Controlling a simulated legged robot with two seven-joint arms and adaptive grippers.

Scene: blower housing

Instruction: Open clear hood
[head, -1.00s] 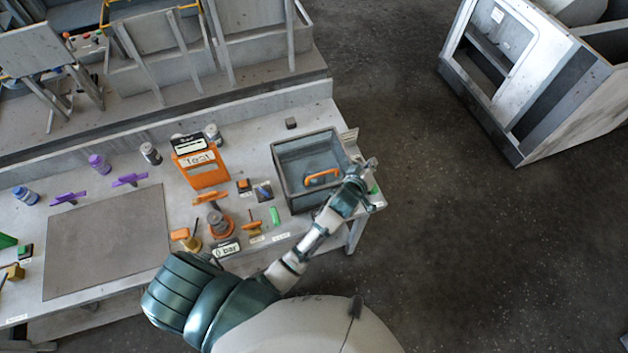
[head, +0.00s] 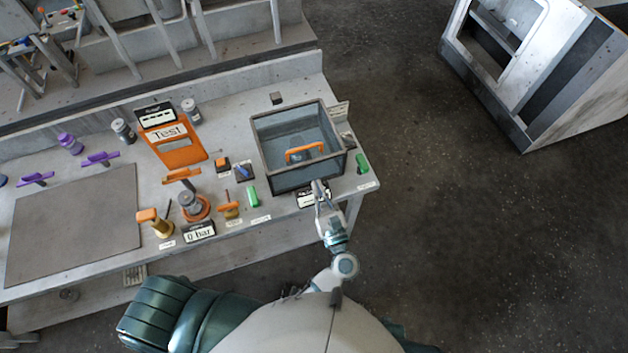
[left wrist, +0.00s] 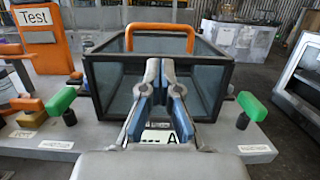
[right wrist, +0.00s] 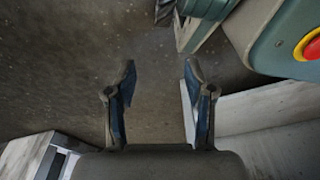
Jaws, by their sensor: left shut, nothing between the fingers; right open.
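The clear hood (head: 262,155) is a dark-framed, see-through box at the right end of the bench. It sits down and looks closed. My left gripper (head: 319,186) is just in front of the hood's front side, below the handle. In the left wrist view my left gripper (left wrist: 160,68) is shut and empty, its tips overlapping the front panel; contact is unclear. My right gripper (right wrist: 160,70) is open and empty above the floor.
An orange Test stand (head: 180,150), a green-handled part (head: 252,196) and several small labelled parts lie left of the hood. Another green part (head: 361,163) is right of it. A black label block (head: 308,200) is at the front edge. Open floor (head: 460,240) lies to the right.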

